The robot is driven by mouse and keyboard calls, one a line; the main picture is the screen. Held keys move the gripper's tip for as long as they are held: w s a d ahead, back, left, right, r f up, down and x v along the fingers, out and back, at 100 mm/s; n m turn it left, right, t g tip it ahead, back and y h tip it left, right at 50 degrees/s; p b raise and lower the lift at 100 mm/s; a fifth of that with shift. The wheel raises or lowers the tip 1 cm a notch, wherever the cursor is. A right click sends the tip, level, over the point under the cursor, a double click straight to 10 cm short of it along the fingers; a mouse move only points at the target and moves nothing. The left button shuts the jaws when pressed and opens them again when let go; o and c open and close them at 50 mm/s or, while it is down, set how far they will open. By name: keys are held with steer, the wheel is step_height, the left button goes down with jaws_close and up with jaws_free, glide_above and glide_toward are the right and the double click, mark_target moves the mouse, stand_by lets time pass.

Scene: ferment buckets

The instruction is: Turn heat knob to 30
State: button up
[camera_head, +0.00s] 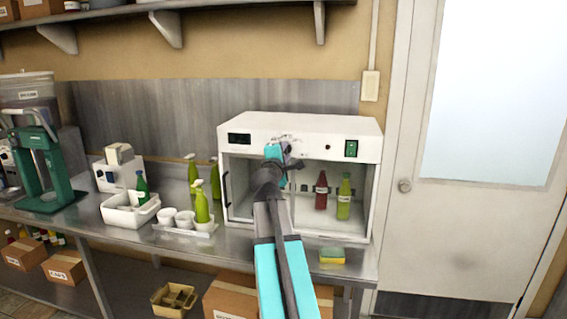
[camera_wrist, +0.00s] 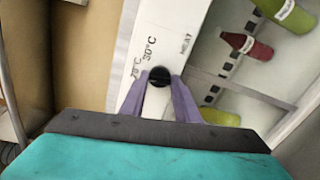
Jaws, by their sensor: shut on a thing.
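The heat knob (camera_wrist: 160,76) is a small round black knob on the white front panel of the incubator box. In the wrist view the printed marks "30°C" (camera_wrist: 150,47) and "HEAT" (camera_wrist: 186,43) show beside it, with another partly cut-off temperature mark. My gripper (camera_wrist: 160,88) has its two purple fingers shut on the knob, one on each side. Which mark the knob points to cannot be told. In the head view my gripper (camera_head: 285,146) is at the upper front of the white incubator (camera_head: 250,123) and hides the knob.
Inside the incubator stand a red bottle (camera_head: 321,192) and a green bottle (camera_head: 344,198). Green spray bottles (camera_head: 202,204), white cups (camera_head: 185,219) and a white tub (camera_head: 125,212) stand left on the steel counter. A sponge (camera_head: 332,255) lies at the front edge.

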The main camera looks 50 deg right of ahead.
steer(key=m+b, duration=0.6)
steer(key=b, duration=0.1)
steer(key=shift+d+f, duration=0.1)
steer(key=shift+d, duration=0.05)
steer(key=m+b, duration=0.3)
steer(key=b, duration=0.1)
steer(key=shift+m, duration=0.4)
steer(key=shift+r+m+b, duration=0.25)
steer(key=shift+m+b, duration=0.35)
steer(key=shift+b, duration=0.1)
steer(key=o, duration=1)
steer(key=shift+o, duration=0.2)
steer(key=shift+f, duration=0.1)
